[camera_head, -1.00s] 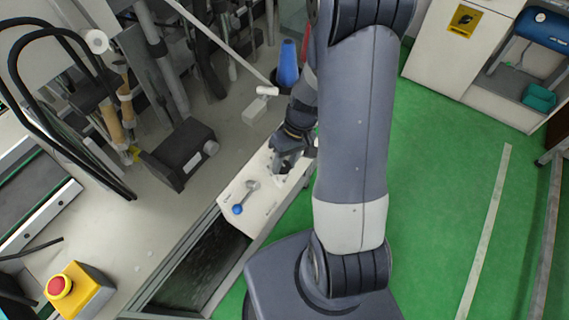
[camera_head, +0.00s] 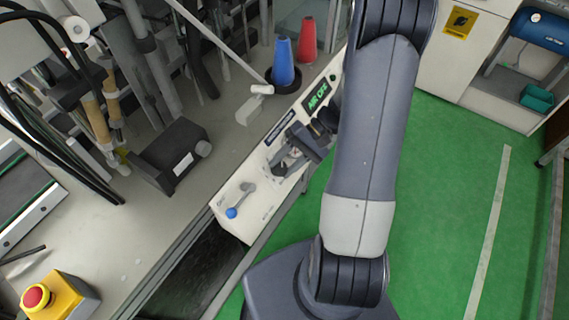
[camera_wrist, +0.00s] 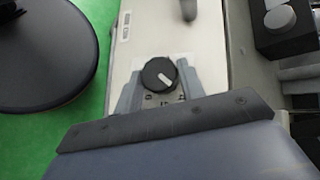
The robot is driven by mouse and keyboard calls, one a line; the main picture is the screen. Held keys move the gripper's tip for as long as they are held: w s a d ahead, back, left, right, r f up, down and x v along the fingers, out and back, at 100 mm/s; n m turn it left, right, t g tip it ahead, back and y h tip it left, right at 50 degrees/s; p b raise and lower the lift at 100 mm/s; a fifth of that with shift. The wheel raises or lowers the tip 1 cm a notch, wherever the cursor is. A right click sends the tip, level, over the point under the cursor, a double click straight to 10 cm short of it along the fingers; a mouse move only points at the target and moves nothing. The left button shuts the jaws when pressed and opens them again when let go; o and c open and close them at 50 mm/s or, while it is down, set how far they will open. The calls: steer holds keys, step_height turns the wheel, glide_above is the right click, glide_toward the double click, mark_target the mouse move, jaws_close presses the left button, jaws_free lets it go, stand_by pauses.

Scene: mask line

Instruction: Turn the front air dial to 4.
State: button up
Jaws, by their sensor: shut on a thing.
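In the wrist view a round black dial (camera_wrist: 160,75) with a white pointer line sits on the white panel, between my two grey fingers. My gripper (camera_wrist: 160,92) is shut on this dial. The pointer slants toward the lower right of the picture. Small marks are printed around the dial's lower edge, too small to read surely and partly hidden by my gripper. A second dark knob (camera_wrist: 188,8) shows at the top edge. In the head view my gripper (camera_head: 287,163) is at the white panel (camera_head: 262,208) and hides the dial.
A green display (camera_head: 318,95) reading "AIR OFF" is on the panel's far part. A blue-ended lever (camera_head: 232,212) is on its near part. Blue (camera_head: 284,62) and red (camera_head: 307,40) cones stand behind. A black box (camera_head: 175,155) is left. Green floor is clear at right.

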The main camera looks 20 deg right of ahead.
steer(key=shift+m+y, duration=0.4)
steer(key=o, duration=1)
steer(key=shift+d, duration=0.1)
steer(key=v, duration=1)
steer(key=shift+d+r+b, duration=0.2)
steer(key=shift+d+b, duration=0.1)
steer(key=x, duration=1.1)
steer(key=shift+h+p, duration=0.3)
